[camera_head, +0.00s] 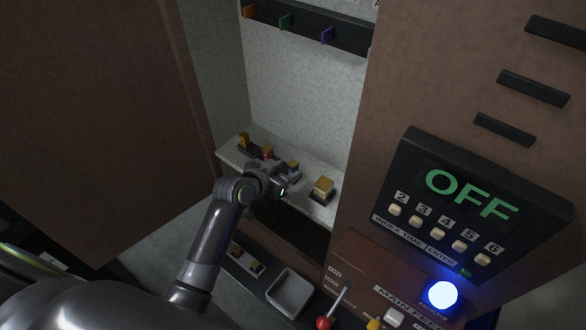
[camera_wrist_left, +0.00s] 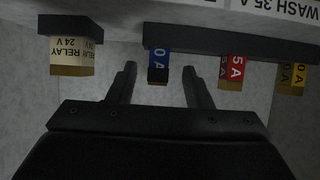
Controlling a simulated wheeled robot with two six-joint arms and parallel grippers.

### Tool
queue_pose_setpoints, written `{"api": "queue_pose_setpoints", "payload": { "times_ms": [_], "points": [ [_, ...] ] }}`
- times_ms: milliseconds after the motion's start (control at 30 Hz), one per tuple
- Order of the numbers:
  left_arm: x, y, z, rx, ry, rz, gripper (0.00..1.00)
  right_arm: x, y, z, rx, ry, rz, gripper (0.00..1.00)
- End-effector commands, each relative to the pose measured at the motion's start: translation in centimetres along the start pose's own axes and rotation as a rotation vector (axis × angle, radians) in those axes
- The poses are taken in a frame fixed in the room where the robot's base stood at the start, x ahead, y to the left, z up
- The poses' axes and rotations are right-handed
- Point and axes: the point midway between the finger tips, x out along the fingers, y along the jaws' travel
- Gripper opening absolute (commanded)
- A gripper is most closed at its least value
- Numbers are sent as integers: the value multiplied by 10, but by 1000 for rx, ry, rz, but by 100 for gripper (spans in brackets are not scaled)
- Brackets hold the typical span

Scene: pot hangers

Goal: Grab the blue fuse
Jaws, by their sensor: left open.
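In the head view my left gripper (camera_head: 291,183) is at the shelf by the fuse row, and the arm partly covers the row. My right gripper is not in view.
A relay (camera_wrist_left: 72,57) stands left of the blue fuse in the wrist view; it shows right of the gripper in the head view (camera_head: 322,188). A brown cabinet wall and an OFF display panel (camera_head: 470,195) stand right. A grey tray (camera_head: 289,293) lies below.

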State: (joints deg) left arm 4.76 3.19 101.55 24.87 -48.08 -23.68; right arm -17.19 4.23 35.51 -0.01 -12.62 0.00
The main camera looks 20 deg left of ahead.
Motion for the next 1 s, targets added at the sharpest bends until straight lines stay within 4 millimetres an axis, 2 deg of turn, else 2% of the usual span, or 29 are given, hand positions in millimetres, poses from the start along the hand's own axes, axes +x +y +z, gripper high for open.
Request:
{"api": "queue_pose_setpoints", "payload": {
  "times_ms": [167,400,600,933,1000],
  "points": [
    [7,1,-2,-1,0,1,45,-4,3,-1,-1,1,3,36],
    [32,2,-8,-1,-2,1,45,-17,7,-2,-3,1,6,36],
    [50,2,-6,0,-1,0,45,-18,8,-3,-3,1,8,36],
    [54,2,-5,0,0,0,45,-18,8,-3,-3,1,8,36],
    [54,2,-5,0,0,0,38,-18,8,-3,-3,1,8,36]
  ]
}}
